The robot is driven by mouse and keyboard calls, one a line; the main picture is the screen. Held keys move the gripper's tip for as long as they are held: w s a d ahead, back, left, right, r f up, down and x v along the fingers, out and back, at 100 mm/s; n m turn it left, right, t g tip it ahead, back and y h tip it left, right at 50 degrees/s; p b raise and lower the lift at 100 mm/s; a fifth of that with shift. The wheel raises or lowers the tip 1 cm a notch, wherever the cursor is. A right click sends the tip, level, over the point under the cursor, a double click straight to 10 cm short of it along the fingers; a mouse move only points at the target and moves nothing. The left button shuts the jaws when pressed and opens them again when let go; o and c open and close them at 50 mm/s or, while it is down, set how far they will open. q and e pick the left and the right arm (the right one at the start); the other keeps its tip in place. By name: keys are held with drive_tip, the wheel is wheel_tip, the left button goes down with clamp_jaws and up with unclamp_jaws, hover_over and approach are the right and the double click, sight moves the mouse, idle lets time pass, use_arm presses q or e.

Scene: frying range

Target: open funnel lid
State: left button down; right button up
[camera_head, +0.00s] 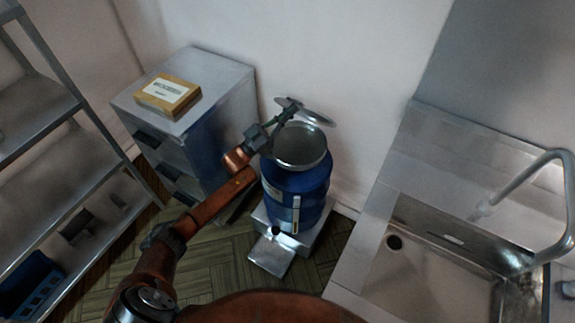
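The blue drum (296,190) stands on a low grey base, with a round grey metal funnel (300,147) on top. The funnel's round lid (318,113) is raised and tilted at the back, so the funnel's inside shows. My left arm reaches in from the lower left. Its gripper (289,108) is at the left part of the lid and overlaps it in the picture. The fingers are small and dark; I cannot tell whether they touch the lid or grip it. My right gripper is not in view.
A grey drawer cabinet (225,88) with a yellow box (168,95) on top stands left of the drum. A metal shelf (55,180) is at the far left. A sink (425,265) with a curved tap (566,190) is at the right. A wall is close behind the drum.

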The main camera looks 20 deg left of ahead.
use_arm(q)
drive_tip(key=shift+w+d+r, duration=0.1)
drive_tip(key=shift+w+r, duration=0.7)
drive_tip(key=shift+w, duration=0.1)
drive_tip(key=w, duration=0.1)
drive_tip(key=w+r+b, duration=0.1)
drive_tip(key=w+b, duration=0.1)
drive_tip(key=shift+w+d+r, duration=0.3)
drive_tip(key=shift+r, duration=0.1)
drive_tip(key=shift+w+r, duration=0.4)
